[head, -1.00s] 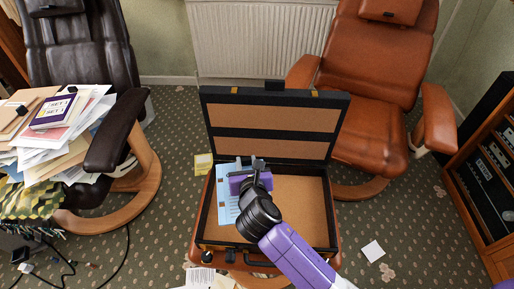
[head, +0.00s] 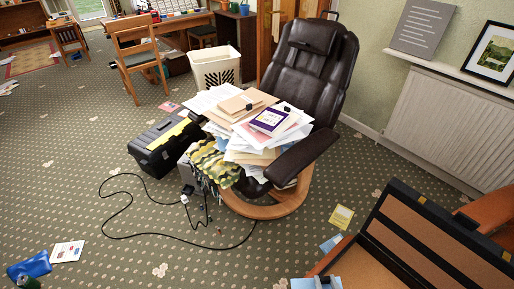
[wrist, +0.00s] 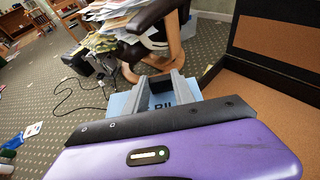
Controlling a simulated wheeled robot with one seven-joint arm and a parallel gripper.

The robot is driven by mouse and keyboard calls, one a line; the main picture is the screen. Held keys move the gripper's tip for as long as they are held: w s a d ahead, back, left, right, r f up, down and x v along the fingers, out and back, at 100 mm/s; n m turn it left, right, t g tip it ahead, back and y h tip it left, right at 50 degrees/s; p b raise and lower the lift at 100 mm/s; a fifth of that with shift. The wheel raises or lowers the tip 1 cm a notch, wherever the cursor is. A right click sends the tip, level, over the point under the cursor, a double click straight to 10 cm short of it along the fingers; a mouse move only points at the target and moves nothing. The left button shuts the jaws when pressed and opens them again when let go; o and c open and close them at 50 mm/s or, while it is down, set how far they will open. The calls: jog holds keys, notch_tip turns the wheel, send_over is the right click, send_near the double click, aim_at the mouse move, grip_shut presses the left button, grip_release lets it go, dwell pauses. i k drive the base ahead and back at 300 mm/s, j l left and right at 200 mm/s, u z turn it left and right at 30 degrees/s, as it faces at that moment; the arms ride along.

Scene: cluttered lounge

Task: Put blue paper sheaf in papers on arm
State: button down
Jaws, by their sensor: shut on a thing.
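The blue paper sheaf (wrist: 121,104) is light blue with dark lettering. In the wrist view my gripper (wrist: 163,88) is shut on it, and the grey fingers cover its middle. A pale blue edge with a dark clip, apparently the same sheaf (head: 302,284), shows at the bottom of the head view, by the open briefcase (head: 375,262). My gripper cannot be made out in the head view. The papers on the arm (head: 238,151) form a messy, tall pile at the left of the dark recliner (head: 318,70). The pile also shows at the top of the wrist view (wrist: 112,12).
A yellow pad (head: 341,217) and a small bluish paper (head: 331,243) lie on the carpet between briefcase and recliner. A black toolbox (head: 163,146) and a looping cable (head: 128,233) lie left of the pile.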

aim_at(204, 102)
jog(key=i+j, duration=0.35)
jog(key=j, duration=0.15)
jog(key=i+j, duration=0.35)
jog(key=j, duration=0.15)
jog(key=i+j, duration=1.65)
jog(key=j, duration=0.25)
